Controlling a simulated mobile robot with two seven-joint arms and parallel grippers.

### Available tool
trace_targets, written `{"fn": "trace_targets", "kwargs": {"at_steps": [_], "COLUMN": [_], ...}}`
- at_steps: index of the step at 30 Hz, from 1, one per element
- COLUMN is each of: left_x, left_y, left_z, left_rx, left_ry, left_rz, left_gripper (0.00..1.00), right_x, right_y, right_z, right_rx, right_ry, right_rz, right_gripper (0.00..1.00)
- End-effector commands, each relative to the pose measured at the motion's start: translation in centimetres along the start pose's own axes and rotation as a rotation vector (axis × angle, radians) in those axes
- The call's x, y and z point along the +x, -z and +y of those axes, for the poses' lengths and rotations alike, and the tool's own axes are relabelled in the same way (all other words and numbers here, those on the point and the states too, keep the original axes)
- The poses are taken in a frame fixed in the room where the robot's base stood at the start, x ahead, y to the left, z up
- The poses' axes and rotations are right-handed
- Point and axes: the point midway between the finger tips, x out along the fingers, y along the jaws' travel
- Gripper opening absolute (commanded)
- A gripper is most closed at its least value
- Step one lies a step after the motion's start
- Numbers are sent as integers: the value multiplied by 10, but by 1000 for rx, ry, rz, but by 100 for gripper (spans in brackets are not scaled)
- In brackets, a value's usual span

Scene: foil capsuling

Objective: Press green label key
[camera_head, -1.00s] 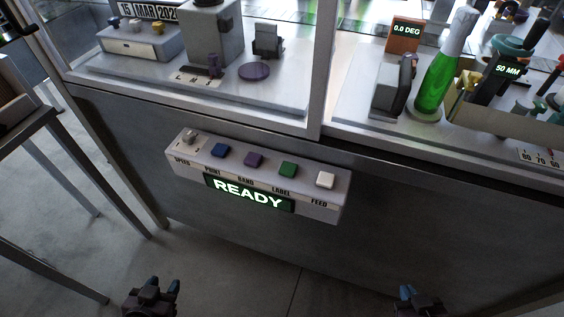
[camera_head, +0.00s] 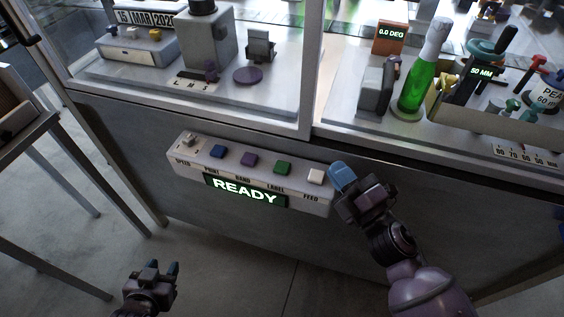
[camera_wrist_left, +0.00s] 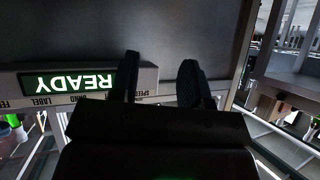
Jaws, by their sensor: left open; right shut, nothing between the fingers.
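The green label key (camera_head: 283,168) sits on the sloped top of the control box (camera_head: 178,171), between the purple band key (camera_head: 249,160) and the white feed key (camera_head: 315,177). My right gripper (camera_head: 342,173) is shut and empty, its blue fingertips just right of the white key and apart from the green key. My left gripper (camera_head: 164,270) is open and empty, low in front of the bench. In the left wrist view its two dark fingers (camera_wrist_left: 160,80) stand apart, with the upside-down READY display (camera_wrist_left: 68,83) beyond them.
A blue print key (camera_head: 217,151) and a grey speed knob (camera_head: 189,139) are on the box's left part. A green bottle (camera_head: 418,85) stands behind the glass frame at upper right. A metal table (camera_head: 30,130) is at the left.

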Motion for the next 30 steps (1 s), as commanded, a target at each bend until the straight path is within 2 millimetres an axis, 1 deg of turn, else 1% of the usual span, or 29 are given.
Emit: {"fn": "trace_targets", "kwargs": {"at_steps": [1, 5, 6, 9, 11, 12, 14, 16, 18, 21, 24, 27, 30], "left_x": [-3, -7, -8, -12, -15, -17, -19, -22, -25, -29, -33, -35, -36], "left_y": [7, 13, 15, 22, 26, 29, 34, 38, 41, 44, 44, 42, 41], "left_z": [-1, -3, -3, -4, -5, -5, -6, -6, -7, -8, -8, -9, -9], "left_rx": [0, 0, 0, 0, 0, 0, -1, -1, -1, -2, -3, -4, -5], "left_ry": [1, 3, 3, 4, 5, 5, 6, 6, 7, 8, 9, 10, 10], "left_rz": [5, 5, 6, 9, 13, 15, 17, 19, 19, 17, 11, 3, -2], "left_gripper": [43, 43, 43, 43, 43, 43, 43, 43, 43, 43, 43, 43, 43], "right_x": [17, 44, 51, 64, 70, 74, 79, 85, 91, 100, 109, 117, 121], "right_y": [17, 60, 72, 99, 112, 118, 124, 127, 125, 114, 100, 87, 78], "right_z": [16, 35, 38, 42, 41, 40, 37, 34, 31, 30, 32, 36, 39], "right_rx": [-119, -434, -537, -797, -955, -1062, -1222, -1409, -1595, -1839, -2039, -2185, -2272], "right_ry": [-20, -52, -60, -75, -78, -78, -73, -59, -36, 14, 74, 132, 173], "right_rz": [95, 331, 403, 585, 689, 756, 855, 966, 1067, 1192, 1284, 1342, 1375], "right_gripper": [0, 0, 0, 0, 0, 0, 0, 0, 0, 0, 0, 0, 0]}}
